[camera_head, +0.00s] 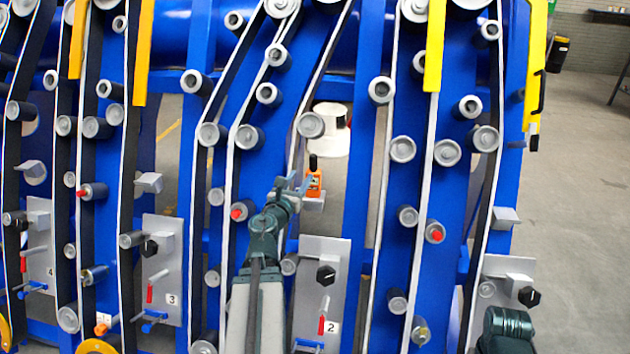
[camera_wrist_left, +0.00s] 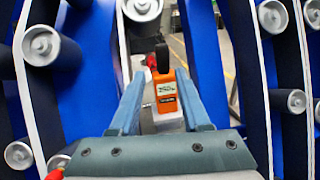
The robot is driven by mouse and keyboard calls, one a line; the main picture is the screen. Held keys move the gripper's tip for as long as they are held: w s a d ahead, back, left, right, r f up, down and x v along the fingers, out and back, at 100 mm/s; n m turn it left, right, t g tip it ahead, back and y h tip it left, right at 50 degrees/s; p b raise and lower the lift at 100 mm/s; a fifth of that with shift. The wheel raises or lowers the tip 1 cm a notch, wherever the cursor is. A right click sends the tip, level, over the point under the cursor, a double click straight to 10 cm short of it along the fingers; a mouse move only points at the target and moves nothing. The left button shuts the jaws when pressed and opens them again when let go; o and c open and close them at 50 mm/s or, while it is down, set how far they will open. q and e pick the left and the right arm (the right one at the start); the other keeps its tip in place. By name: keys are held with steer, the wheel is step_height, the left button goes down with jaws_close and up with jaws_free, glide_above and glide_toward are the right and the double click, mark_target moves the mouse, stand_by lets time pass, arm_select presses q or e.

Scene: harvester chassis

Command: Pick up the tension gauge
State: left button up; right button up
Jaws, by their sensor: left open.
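The tension gauge (camera_head: 314,184) is a small orange device with a black top. It stands upright on a small grey ledge (camera_head: 313,200) in the gap between blue frame posts. In the left wrist view the gauge (camera_wrist_left: 166,92) shows its orange face with a pale label, between and beyond the two fingers. My left gripper (camera_head: 291,184) is open and points at the gauge from the near left side. In the left wrist view its fingers (camera_wrist_left: 154,100) stand apart with the gauge in the space between them; I cannot tell whether they touch it. My right gripper is not clearly seen.
Blue chassis posts (camera_head: 362,200) with belts and several grey rollers (camera_head: 402,149) stand close on both sides. A white cylinder (camera_head: 325,130) is above and behind the gauge. A grey plate marked 2 (camera_head: 320,262) with a black knob is below. Open floor (camera_head: 575,200) lies at the right.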

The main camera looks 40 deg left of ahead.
mark_target(311, 162)
arm_select(q)
steer(key=x, duration=0.8)
steer(key=shift+w+a, duration=0.1)
steer(key=shift+w, duration=0.1)
steer(key=x, duration=0.5)
steer(key=shift+w+f, duration=0.1)
steer(key=shift+w, duration=0.2)
steer(key=shift+c, duration=0.4)
jaws_close()
stand_by(0.6)
